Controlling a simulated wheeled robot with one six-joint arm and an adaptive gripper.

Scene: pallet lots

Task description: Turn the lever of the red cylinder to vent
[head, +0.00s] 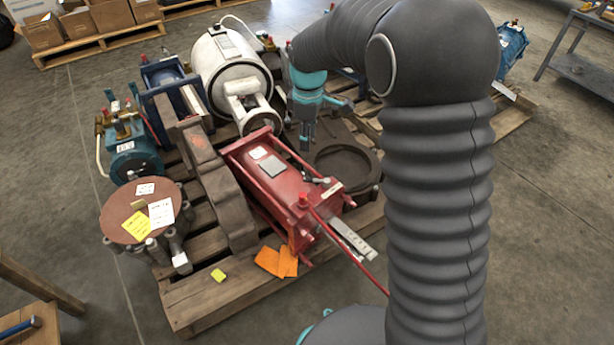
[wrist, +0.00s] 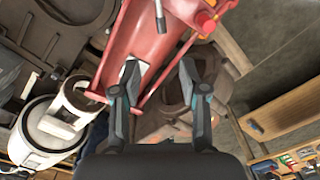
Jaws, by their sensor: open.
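The red cylinder (head: 283,200) lies on the pallet, a red boxy body with rods along its sides. A small grey lever (head: 317,180) sits on top near its front end, and a red knob (head: 303,200) stands beside it. In the wrist view the red body (wrist: 133,45) runs up the picture, with the lever (wrist: 160,17) at the top and the red knob (wrist: 206,21) to its right. My gripper (head: 307,138) is open and empty, above and behind the cylinder. Its two fingers (wrist: 158,72) show apart, not touching the lever. The lever's position marking is unreadable.
A white tank (head: 228,65) stands behind the cylinder and a brown flange ring (head: 350,165) lies right of it. A rusty block (head: 222,190) is close on its left. A thin red hose and a pale labelled strip (head: 352,238) extend from its front end. Open floor lies right.

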